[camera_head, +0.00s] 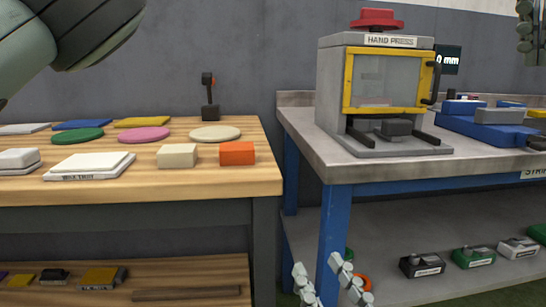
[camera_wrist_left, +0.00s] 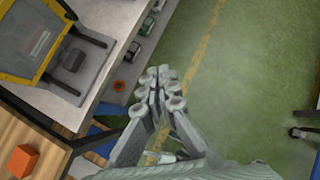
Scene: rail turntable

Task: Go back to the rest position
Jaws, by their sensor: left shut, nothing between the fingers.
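My left gripper (camera_wrist_left: 162,78) is seen in the left wrist view. Its grey jointed fingers are together with nothing between them, over the green floor. In the head view, my left arm crosses the top left corner. My right gripper (camera_head: 324,272) rises from the bottom edge of the head view. Its two fingers stand apart and the gap between them is empty. It is in front of the blue-legged bench (camera_head: 332,215), touching nothing that I can see. A segmented grey piece at the top right edge is cut off, and I cannot tell what it belongs to.
A wooden table (camera_head: 235,188) at left holds an orange block (camera_head: 237,153), a cream block (camera_head: 177,156) and coloured discs. A hand press (camera_head: 388,83) and blue parts (camera_head: 487,130) stand on the bench. Small devices sit on its lower shelf. The green floor (camera_wrist_left: 255,70) has open room.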

